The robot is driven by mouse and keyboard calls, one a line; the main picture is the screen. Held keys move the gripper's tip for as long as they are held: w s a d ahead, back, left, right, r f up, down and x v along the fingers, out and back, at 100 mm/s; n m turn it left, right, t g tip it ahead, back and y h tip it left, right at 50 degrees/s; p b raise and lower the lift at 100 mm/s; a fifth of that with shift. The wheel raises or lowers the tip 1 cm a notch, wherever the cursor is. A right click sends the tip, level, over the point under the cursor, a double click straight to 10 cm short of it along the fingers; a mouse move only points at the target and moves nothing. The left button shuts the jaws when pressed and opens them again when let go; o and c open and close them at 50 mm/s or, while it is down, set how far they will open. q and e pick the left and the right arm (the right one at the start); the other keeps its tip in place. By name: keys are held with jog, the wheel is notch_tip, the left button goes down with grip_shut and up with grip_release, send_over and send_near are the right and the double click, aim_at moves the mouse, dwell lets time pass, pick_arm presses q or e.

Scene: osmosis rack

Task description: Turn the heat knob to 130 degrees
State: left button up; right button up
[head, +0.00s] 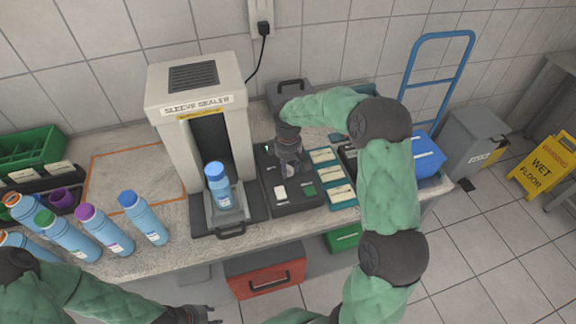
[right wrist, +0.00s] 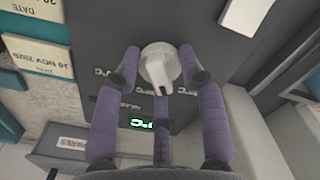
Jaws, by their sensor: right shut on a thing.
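The heat knob (right wrist: 158,66) is a pale round knob with a pointer, on a dark control panel (right wrist: 95,20). In the right wrist view my right gripper (right wrist: 160,70) has its purple-grey fingers around the knob, shut on it. A small green display (right wrist: 142,124) glows below the knob, partly covered by a finger; its reading is unclear. In the head view my right gripper (head: 290,165) points down at the dark panel (head: 300,203) right of the sleeve sealer (head: 165,90) and hides the knob. My left gripper (head: 200,315) is at the bottom edge, partly cut off.
A blue-capped bottle (head: 219,185) stands in the sealer's opening. Several bottles (head: 105,230) stand at the left front of the counter. Date cards (head: 335,175) lie right of the panel. An orange-outlined area (head: 130,180) of the counter is clear.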

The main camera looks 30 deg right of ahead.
aim_at(288, 167)
jog(key=m, duration=0.3)
jog(key=shift+p, duration=0.35)
jog(key=shift+m, duration=1.6)
jog(key=o, duration=1.2)
jog(key=shift+c, duration=0.2)
notch_tip(288, 167, up, 12)
